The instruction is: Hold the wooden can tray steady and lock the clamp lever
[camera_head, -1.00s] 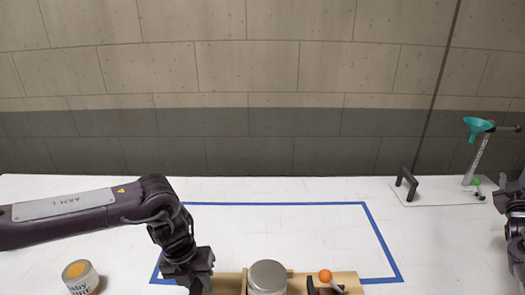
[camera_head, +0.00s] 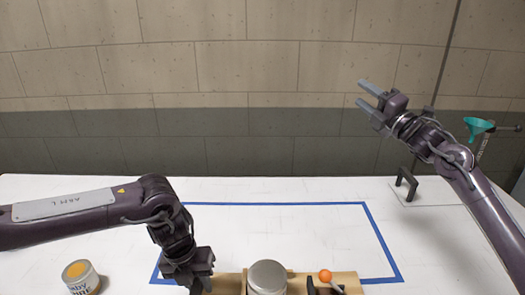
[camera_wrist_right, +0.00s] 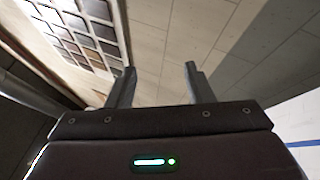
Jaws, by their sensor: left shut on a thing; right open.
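The wooden can tray (camera_head: 229,283) lies at the bottom edge of the head view, partly cut off. A can with a grey lid (camera_head: 267,277) stands in its middle. The clamp lever, with an orange ball knob (camera_head: 325,275), sits on the tray's right part beside a dark bracket. My left gripper (camera_head: 200,286) is at the tray's left end and is shut on it; its fingertips are partly hidden at the frame edge. My right gripper (camera_head: 366,94) is raised high above the table, open and empty. Its two fingers also show apart in the right wrist view (camera_wrist_right: 158,85).
An open can with yellow contents (camera_head: 80,280) stands at the lower left. Blue tape (camera_head: 275,203) outlines an area on the white table, clear behind the tray. A stand with a teal funnel (camera_head: 478,126) and a black handle (camera_head: 406,184) are at the right.

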